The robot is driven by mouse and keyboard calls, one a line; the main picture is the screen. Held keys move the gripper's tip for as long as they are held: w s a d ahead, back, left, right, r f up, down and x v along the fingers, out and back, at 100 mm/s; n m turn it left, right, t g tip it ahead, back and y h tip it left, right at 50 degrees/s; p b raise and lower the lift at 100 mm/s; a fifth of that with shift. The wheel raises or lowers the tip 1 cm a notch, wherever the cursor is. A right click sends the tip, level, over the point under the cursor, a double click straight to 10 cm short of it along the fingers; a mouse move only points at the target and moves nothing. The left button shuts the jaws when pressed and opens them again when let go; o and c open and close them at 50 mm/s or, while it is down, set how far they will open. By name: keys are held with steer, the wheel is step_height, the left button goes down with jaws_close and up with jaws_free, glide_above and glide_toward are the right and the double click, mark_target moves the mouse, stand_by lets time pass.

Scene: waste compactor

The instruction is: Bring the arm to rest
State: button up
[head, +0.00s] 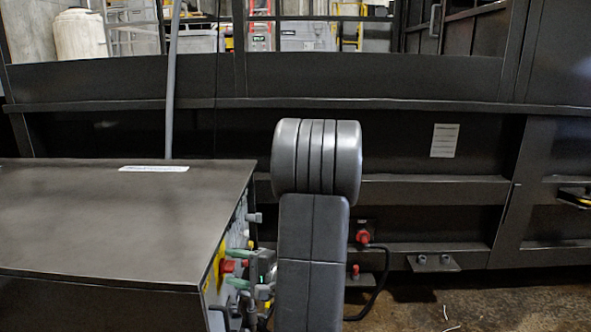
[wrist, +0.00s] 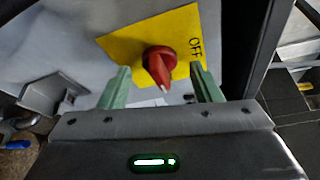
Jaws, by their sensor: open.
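My gripper (wrist: 160,70) is open, its two green fingers on either side of a red rotary knob (wrist: 158,64), with gaps between. The knob sits on a yellow plate (wrist: 125,42) marked OFF at its right; its white mark points down in the wrist view. In the head view my arm (head: 313,255) stands upright in the middle. My gripper (head: 239,268) is left of it, partly hidden, its green fingers at the side of the dark control cabinet (head: 120,225). The red knob (head: 227,266) and yellow plate (head: 213,275) show there at a steep angle.
The cabinet's side panel carries other small fittings close to my gripper. A grey box-like fitting (wrist: 52,92) is left of the knob in the wrist view. Behind stands the dark compactor wall (head: 420,190), with red-topped fittings (head: 363,237) and a black cable. Floor shows at lower right.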

steer(key=shift+f+n+t+y+b, duration=0.1)
steer(key=shift+n+t+y+b, duration=0.3)
steer(key=shift+n+b, duration=0.8)
steer(key=shift+s, duration=0.1)
